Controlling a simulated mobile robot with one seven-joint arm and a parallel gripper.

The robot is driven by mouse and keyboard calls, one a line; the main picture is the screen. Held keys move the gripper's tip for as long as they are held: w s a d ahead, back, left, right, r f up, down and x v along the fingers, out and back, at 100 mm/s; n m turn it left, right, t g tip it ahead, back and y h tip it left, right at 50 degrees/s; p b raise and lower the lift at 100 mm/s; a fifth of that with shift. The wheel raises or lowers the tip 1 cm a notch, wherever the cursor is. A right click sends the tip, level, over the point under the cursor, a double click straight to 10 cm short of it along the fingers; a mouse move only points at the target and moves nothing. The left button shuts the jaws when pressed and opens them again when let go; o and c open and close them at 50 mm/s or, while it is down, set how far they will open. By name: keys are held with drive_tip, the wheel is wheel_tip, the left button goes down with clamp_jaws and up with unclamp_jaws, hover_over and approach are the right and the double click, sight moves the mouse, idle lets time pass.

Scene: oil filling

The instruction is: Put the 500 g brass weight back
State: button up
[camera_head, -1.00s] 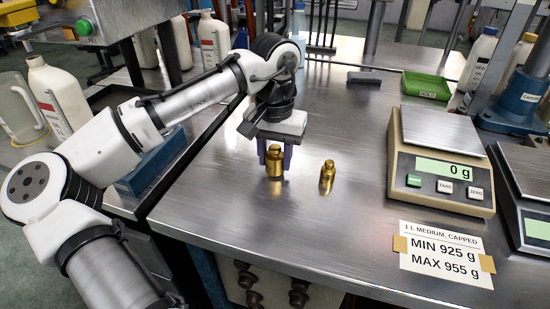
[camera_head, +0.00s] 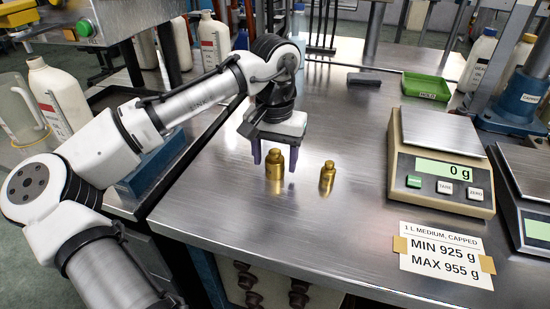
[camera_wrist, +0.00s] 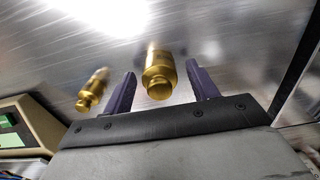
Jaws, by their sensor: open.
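Two brass weights stand upright on the steel bench. The larger brass weight (camera_head: 274,166) is between the open fingers of my gripper (camera_head: 274,164), with a gap to each finger. It also shows between the fingers in the wrist view (camera_wrist: 158,72). The smaller brass weight (camera_head: 327,178) stands to the right, outside the fingers, and shows at the left in the wrist view (camera_wrist: 92,90). I cannot read any mass marking on either weight. My gripper points down, and its purple fingers (camera_wrist: 161,85) hold nothing.
A scale (camera_head: 440,168) reading 0 g stands right of the weights, with a limit card (camera_head: 445,252) in front. A green tray (camera_head: 426,87) and a dark block (camera_head: 364,78) lie farther back. The bench (camera_head: 250,235) is clear in front of the weights.

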sight(275, 152)
wheel_tip(275, 152, up, 12)
drive_tip(key=p, duration=0.1)
drive_tip(key=shift+f, duration=0.25)
